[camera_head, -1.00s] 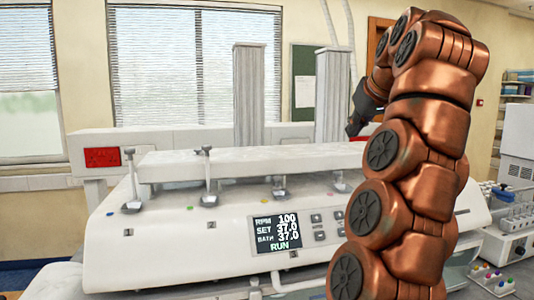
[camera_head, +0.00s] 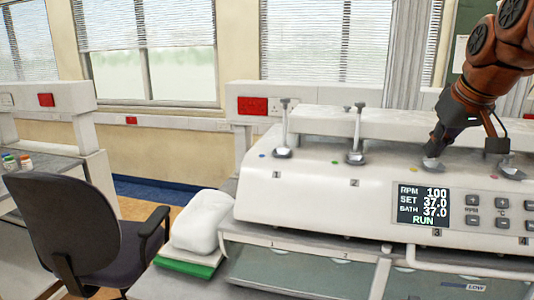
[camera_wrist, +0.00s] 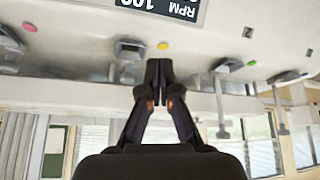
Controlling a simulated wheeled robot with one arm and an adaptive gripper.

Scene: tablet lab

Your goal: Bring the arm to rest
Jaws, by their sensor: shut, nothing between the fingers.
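My arm (camera_head: 485,70) has copper-coloured links and comes in from the upper right in the head view. My gripper (camera_head: 435,148) is dark and points down in front of the white tester, near station 3. In the wrist view my gripper (camera_wrist: 162,72) has its two fingers together at the tips, with nothing between them. The white dissolution tester (camera_head: 320,190) shows its display (camera_head: 423,205), reading RPM 100, SET 37.0, BATH 37.0, RUN. Whether the fingertips touch the tester cannot be told.
Metal shafts (camera_head: 357,128) stand along the tester's top. A white bag-like bundle (camera_head: 198,235) lies on a green item (camera_head: 186,263) at the bench's left end. A dark office chair (camera_head: 65,230) stands at the left. Floor shows between chair and bench.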

